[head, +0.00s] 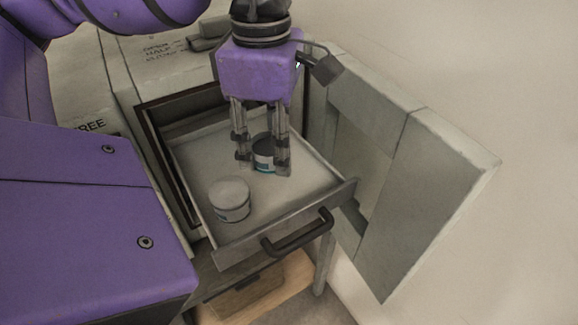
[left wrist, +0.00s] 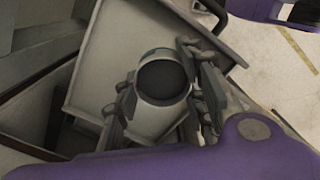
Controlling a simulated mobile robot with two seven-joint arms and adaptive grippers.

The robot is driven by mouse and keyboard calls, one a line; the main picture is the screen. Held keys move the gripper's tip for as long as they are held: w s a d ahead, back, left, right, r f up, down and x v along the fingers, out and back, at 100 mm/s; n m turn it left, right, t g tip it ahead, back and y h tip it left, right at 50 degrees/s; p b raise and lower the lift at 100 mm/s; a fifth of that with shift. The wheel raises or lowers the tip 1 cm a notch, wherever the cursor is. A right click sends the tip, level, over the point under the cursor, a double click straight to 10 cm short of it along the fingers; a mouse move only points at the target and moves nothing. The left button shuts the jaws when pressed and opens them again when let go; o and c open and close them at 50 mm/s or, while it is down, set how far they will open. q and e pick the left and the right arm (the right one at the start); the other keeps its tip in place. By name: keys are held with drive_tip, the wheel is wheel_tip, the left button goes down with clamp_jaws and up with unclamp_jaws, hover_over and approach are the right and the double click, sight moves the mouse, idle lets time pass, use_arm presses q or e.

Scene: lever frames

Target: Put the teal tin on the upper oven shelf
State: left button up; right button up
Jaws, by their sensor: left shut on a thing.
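The teal tin (head: 264,156), with a dark top and a teal band on a pale body, is between the fingers of my left gripper (head: 262,167). The gripper points down and is shut on the tin. In the left wrist view the tin's round dark top (left wrist: 165,79) shows between the two fingers. I cannot make out an upper oven shelf for certain. My right gripper is not in view.
A second tin (head: 230,202), pale with a light lid, stands in the drawer's front left. The drawer has a dark bar handle (head: 298,235). A grey panel (head: 420,185) stands to the right. A wooden surface (head: 255,295) lies below the drawer.

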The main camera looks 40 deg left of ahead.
sight(289, 182)
use_arm(q)
drive_tip(key=w+f, duration=0.3)
drive_tip(key=f, duration=0.1)
drive_tip(key=shift+d, duration=0.35)
drive_tip(key=f, duration=0.3)
drive_tip(key=shift+w+d+f, duration=0.1)
drive_tip(key=shift+w, duration=0.25)
drive_tip(key=shift+f, duration=0.35)
drive_tip(key=shift+f, duration=0.3)
drive_tip(key=o, duration=1.2)
drive_tip(key=shift+r, duration=0.1)
wheel_tip(289, 182, up, 12)
drive_tip(key=shift+r, duration=0.2)
